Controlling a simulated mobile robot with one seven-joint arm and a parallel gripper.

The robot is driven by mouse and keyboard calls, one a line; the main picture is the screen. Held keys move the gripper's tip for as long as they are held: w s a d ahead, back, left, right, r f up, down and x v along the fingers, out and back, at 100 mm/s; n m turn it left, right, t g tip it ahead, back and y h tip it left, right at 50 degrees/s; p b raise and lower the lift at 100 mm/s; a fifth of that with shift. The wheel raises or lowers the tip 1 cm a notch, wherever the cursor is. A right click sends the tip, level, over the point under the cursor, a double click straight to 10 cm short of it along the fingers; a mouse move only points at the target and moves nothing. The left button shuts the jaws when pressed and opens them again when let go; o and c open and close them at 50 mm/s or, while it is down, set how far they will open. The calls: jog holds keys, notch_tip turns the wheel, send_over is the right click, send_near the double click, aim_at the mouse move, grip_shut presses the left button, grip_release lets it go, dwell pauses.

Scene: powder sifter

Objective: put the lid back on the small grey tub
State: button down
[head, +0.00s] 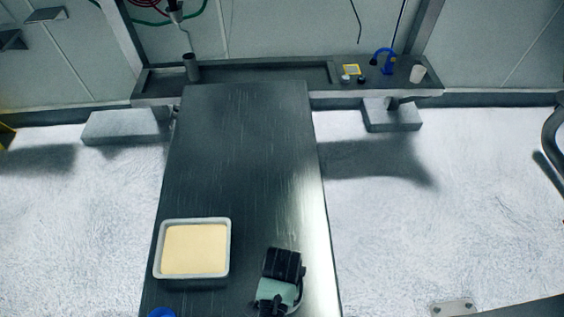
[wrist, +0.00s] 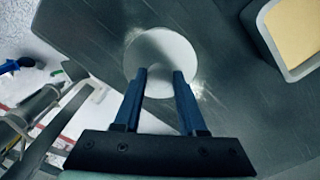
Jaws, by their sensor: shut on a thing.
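A rectangular tub (head: 156,262) with a pale grey rim stands open on the dark metal table, filled with flat yellow powder. It also shows at the top right of the wrist view (wrist: 266,45). My gripper (head: 283,262) is over the table to the right of this tub, apart from it. In the wrist view my two blue fingers (wrist: 159,72) are shut on a plain pale round disc (wrist: 158,48) that looks like a lid. I cannot tell whether the disc touches the table. The head view does not show the disc.
The table (head: 245,150) is bare beyond the tub and my gripper. A blue round thing (head: 162,313) is cut off at the bottom edge. A back shelf holds a dark cup (head: 191,67), a blue clamp-like thing (head: 385,60) and a white cup (head: 417,74).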

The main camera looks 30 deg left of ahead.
dwell(0.3)
grip_release()
dwell(0.4)
jog(key=shift+r, duration=3.5)
jog(key=shift+c, duration=0.3)
grip_shut()
jog(key=shift+f, duration=0.1)
